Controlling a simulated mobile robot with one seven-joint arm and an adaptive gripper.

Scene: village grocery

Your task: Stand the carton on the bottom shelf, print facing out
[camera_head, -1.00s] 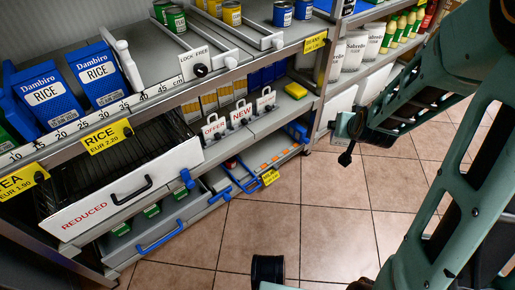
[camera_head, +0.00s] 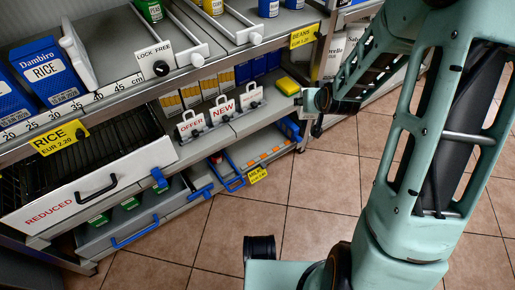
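Blue Dambiro rice cartons (camera_head: 47,72) stand on the upper shelf at the left, print facing out. Yellow and blue cartons (camera_head: 208,88) stand in a row on the middle shelf. A yellow item (camera_head: 288,86) lies at that shelf's right end. I cannot tell which carton the task means. The bottom shelf (camera_head: 150,222) holds several green-topped items behind a grey front with a blue handle. Blue-framed trays (camera_head: 262,152) are to its right. The end of my arm with my gripper (camera_head: 317,108) appears beside the shelf's right end; its fingers and any held thing are not clear.
A white REDUCED drawer front (camera_head: 70,204) with a black handle juts out at the left. OFFER and NEW signs (camera_head: 222,110) stand at the middle shelf's edge. A BEANS price tag (camera_head: 304,36) hangs from the upper edge. The tiled floor (camera_head: 235,228) in front is clear.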

